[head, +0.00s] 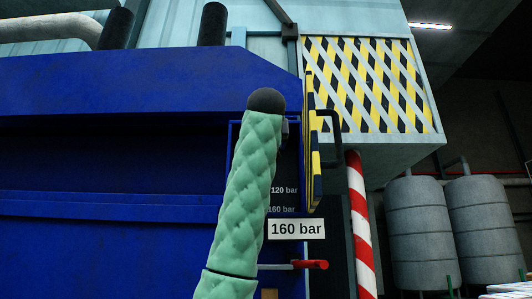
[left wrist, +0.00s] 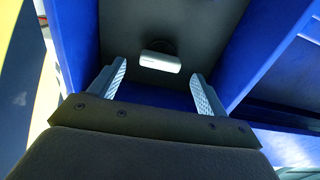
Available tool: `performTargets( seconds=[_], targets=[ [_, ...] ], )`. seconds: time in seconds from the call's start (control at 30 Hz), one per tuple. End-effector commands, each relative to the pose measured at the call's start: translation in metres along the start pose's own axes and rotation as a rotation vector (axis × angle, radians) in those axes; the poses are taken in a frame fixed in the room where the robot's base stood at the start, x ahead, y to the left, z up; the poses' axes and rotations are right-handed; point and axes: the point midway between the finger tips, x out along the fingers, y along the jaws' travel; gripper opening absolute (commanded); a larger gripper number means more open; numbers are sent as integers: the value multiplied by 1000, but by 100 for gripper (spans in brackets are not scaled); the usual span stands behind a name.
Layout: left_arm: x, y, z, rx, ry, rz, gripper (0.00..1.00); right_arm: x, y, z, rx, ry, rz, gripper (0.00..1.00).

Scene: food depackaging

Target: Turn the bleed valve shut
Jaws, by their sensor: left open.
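In the left wrist view a pale, bar-shaped knob (left wrist: 160,62) lies crosswise on a dark panel inside a blue-walled recess. I cannot tell for certain whether it is the bleed valve. My left gripper (left wrist: 158,82) is open, its two ridged fingers on either side of the knob in the picture, with nothing seen between them; the knob appears beyond them, and contact does not show. In the head view a red-handled lever (head: 310,264) sticks out horizontally below a "160 bar" display (head: 297,229). My green-sleeved arm hides my left gripper and part of the panel there. My right gripper is not in view.
A door (head: 313,150) with a yellow-and-black edge stands open just right of the panel, with a dark handle (head: 333,140). A red-and-white striped post (head: 360,220) stands beyond it. Blue walls (left wrist: 255,45) enclose the recess closely. Grey tanks (head: 423,230) stand far right.

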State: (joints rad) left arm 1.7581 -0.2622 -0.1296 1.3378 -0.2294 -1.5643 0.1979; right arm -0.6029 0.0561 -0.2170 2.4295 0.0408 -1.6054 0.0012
Motion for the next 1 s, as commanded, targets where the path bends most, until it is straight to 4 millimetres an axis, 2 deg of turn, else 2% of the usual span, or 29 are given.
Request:
performTargets(
  seconds=[0.1,0.3,1.0],
  targets=[
    [-18,0,2,0,2,1,76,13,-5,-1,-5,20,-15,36],
    [-33,0,1,0,0,0,76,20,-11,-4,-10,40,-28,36],
    [-34,0,0,15,0,0,76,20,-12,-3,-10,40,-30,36]
  ],
)
